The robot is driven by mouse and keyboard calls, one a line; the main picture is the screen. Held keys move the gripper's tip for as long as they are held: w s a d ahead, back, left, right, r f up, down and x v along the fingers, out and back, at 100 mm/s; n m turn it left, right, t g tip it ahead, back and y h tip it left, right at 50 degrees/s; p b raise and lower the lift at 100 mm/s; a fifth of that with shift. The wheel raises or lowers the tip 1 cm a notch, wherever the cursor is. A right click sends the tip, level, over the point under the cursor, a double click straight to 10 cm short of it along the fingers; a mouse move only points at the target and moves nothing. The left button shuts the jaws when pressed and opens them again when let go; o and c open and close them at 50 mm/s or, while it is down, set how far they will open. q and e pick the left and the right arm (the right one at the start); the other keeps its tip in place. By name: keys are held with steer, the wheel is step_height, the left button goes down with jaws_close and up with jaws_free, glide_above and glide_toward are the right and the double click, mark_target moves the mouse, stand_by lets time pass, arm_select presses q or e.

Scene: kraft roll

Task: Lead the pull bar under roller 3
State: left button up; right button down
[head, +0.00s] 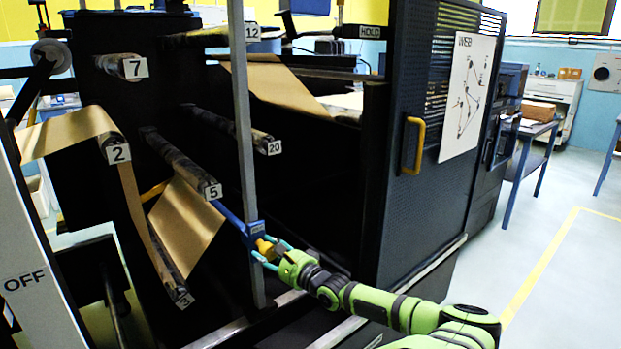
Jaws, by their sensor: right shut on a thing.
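Roller 3 (180,291) is low at the left, its end tag facing me. The brown web (75,133) comes over roller 2 (116,150) and drops as a narrow strip to roller 3. A wide brown sheet (187,228) slopes up from roller 3 to just below roller 5 (196,176). A blue bar (232,218), seemingly the pull bar, runs from the sheet's upper end to a blue block with a yellow knob (265,247). My right gripper (267,257) is shut on this knob, in front of the upright post. The bar's far part is mostly hidden by the sheet.
A grey upright post (243,130) stands beside my right gripper. Roller 7 (128,67), roller 12 (240,35) and roller 20 (262,142) project above. A dark door with a yellow handle (414,146) is on the right. Open floor lies at far right.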

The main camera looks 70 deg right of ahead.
steer(key=s+d+r+p, duration=0.3)
steer(key=d+r+p, duration=0.3)
steer(key=r, duration=0.2)
steer(key=s+d+r+p, duration=0.4)
steer(key=d+r+p, duration=0.1)
steer(key=r+p, duration=0.2)
steer(key=shift+d+r, duration=0.35)
steer(key=shift+r, duration=0.05)
steer(key=shift+s+d+r+p, duration=0.4)
steer(key=shift+d+r+p, duration=0.1)
steer(key=shift+d+r, duration=0.1)
steer(key=shift+s+d+r+p, duration=0.35)
steer(key=shift+d+r+p, duration=0.1)
steer(key=shift+d+r, duration=0.1)
